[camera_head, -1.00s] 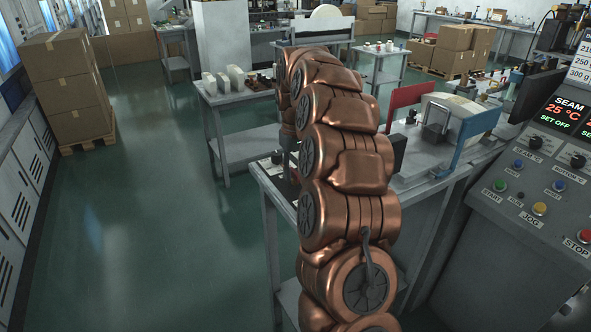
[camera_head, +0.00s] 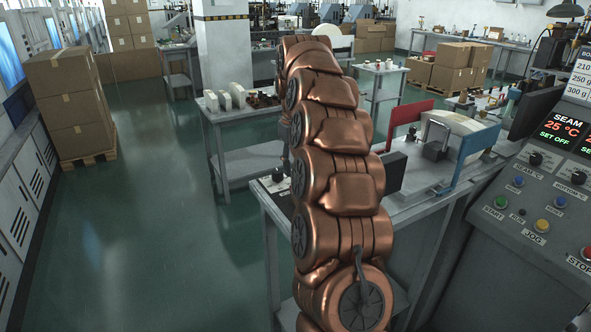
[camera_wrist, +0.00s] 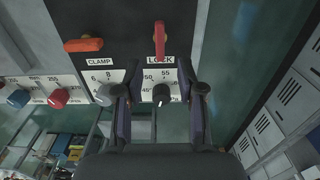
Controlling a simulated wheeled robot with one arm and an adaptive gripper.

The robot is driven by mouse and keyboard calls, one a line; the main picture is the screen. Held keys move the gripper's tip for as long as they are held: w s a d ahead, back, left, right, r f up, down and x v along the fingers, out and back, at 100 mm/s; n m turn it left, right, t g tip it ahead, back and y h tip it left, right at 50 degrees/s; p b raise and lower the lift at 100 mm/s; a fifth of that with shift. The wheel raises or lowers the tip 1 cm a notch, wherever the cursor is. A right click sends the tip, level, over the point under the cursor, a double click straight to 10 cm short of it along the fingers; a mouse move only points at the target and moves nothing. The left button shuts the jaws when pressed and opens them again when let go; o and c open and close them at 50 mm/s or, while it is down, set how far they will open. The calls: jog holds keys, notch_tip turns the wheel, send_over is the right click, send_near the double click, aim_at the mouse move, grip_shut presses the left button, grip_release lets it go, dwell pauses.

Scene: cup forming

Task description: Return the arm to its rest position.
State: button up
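My copper arm fills the middle of the head view and hides most of my gripper there. In the wrist view my gripper (camera_wrist: 160,92) shows two dark fingers spread wide apart, with nothing held between them. Behind the gap is a panel with a black knob (camera_wrist: 160,94) under the word LOCK. I cannot tell from this view how far the fingertips are from the knob. A red handle (camera_wrist: 159,38) is above the LOCK label, and an orange handle (camera_wrist: 83,45) is above the CLAMP label.
A grey worktable (camera_head: 424,205) with a red plate (camera_head: 410,113) and a blue frame (camera_head: 480,150) stands beside my arm. A control panel (camera_head: 530,235) with buttons is at right. Stacked cartons (camera_head: 70,100) stand at left. The green floor (camera_head: 150,220) between is clear.

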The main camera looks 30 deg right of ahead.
dwell(0.4)
jog(key=s+a+n, duration=0.2)
jog(key=s+a, duration=1.3)
jog(key=a, duration=0.3)
jog(key=s+a+f, duration=0.2)
jog(key=s, duration=0.5)
jog(key=s+a+f+g, duration=0.1)
jog(key=s+a+f, duration=0.1)
jog(key=s, duration=0.6)
jog(key=s+a+f+m+p, duration=0.1)
jog(key=s+f, duration=0.3)
jog(key=s, duration=0.4)
jog(key=shift+a+f+g, duration=0.25)
jog(key=shift+a+g, duration=0.15)
jog(key=shift+a, duration=0.15)
